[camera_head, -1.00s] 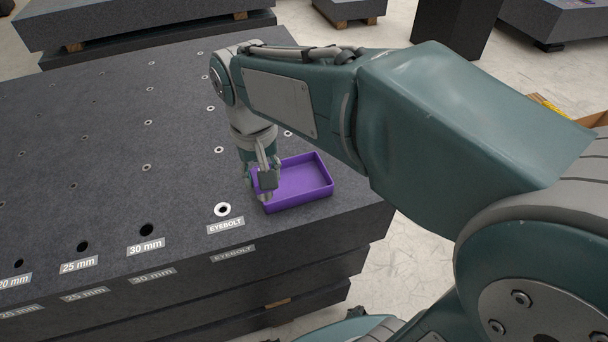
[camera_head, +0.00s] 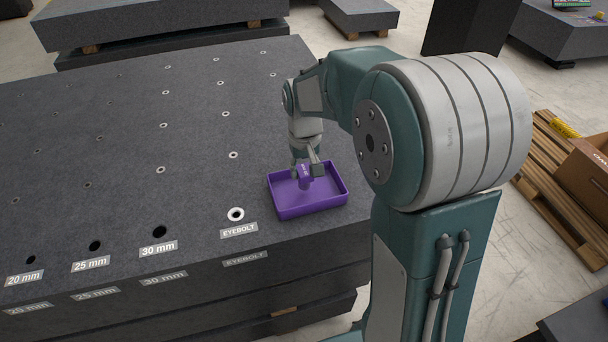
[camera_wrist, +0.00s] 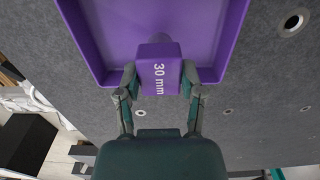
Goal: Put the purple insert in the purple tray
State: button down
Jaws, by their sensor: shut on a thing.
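The purple insert (camera_wrist: 160,72), marked "30 mm", is held between the two fingers of my gripper (camera_wrist: 160,86) in the wrist view. In the head view the insert (camera_head: 305,178) shows below my gripper (camera_head: 307,170), over the inside of the purple tray (camera_head: 312,207). The tray is a shallow open box near the right front edge of the granite bed. Its walls (camera_wrist: 92,62) also show in the wrist view, around the insert's far end. I cannot tell whether the insert touches the tray floor.
The granite bed (camera_head: 120,190) has several small holes and front labels, with an eyebolt hole (camera_head: 236,214) left of the tray. A wooden pallet (camera_head: 560,190) with a cardboard box (camera_head: 590,165) stands on the floor at right. Other granite slabs lie behind.

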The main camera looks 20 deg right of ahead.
jog(key=shift+f, duration=0.75)
jog(key=shift+d+f, duration=0.15)
jog(key=shift+f, duration=0.15)
jog(key=shift+d, duration=0.25)
jog(key=shift+c, duration=1)
grip_release()
jog(key=shift+a+f, duration=0.1)
jog(key=shift+a, duration=0.2)
jog(key=shift+d, duration=0.1)
